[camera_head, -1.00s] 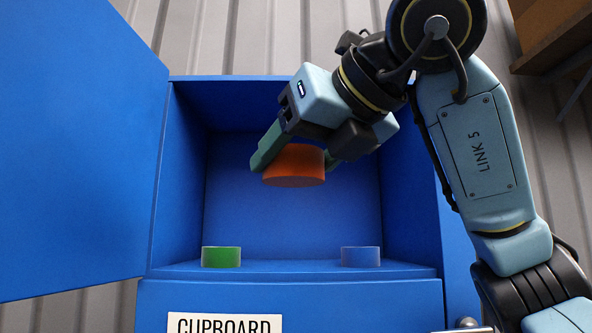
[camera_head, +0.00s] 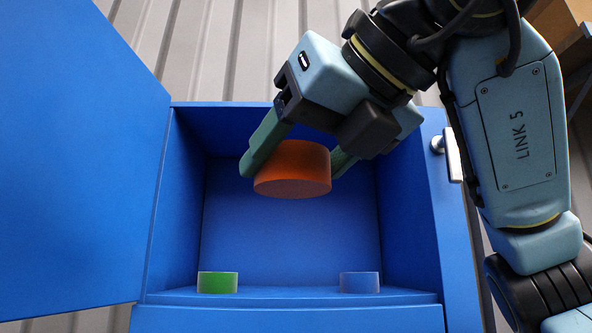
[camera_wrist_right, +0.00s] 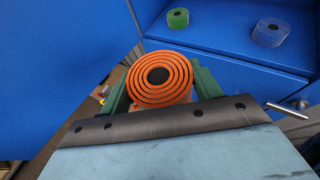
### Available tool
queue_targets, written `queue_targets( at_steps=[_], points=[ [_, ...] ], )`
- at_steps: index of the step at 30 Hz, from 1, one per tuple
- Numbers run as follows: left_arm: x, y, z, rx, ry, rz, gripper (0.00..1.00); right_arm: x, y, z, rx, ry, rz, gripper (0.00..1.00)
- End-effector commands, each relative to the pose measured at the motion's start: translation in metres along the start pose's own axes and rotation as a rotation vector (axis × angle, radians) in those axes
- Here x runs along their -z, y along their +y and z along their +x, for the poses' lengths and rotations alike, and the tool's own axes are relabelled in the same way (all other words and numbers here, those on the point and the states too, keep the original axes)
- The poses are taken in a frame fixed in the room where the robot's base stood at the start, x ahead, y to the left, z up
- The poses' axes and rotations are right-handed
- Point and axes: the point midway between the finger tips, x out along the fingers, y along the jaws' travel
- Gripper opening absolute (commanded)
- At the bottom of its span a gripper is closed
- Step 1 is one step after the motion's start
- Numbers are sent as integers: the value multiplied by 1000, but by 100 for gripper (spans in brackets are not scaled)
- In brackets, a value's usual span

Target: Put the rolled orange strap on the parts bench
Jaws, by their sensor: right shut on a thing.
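The rolled orange strap (camera_head: 293,168) is held between the green fingers of my right gripper (camera_head: 298,165), in front of the open cupboard's upper part. In the right wrist view the strap (camera_wrist_right: 160,78) shows as a spiral roll with a dark centre, between the two fingers. My right gripper is shut on it, and it is clear of the shelf. My left gripper is not in view. I cannot identify the parts bench in these frames.
The blue cupboard (camera_head: 155,230) has its door (camera_head: 75,150) swung open to the left. A green roll (camera_head: 217,282) and a blue roll (camera_head: 359,283) stand on its shelf, with free room between them. A brown wooden thing (camera_head: 560,30) shows at the top right.

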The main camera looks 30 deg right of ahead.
Motion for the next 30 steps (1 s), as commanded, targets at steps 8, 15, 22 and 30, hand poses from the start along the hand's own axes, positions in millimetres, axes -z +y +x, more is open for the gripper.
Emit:
queue_targets(
  at_steps=[8, 15, 22, 30],
  points=[
    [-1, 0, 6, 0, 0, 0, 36, 11, 20, -26, 1, -4, -1, 37],
    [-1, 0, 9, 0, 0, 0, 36, 19, 35, -46, 0, -2, -1, 37],
    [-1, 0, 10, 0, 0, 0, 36, 21, 38, -50, 1, 0, 2, 37],
    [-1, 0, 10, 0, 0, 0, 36, 23, 42, -56, 0, -2, 0, 37]
  ],
)
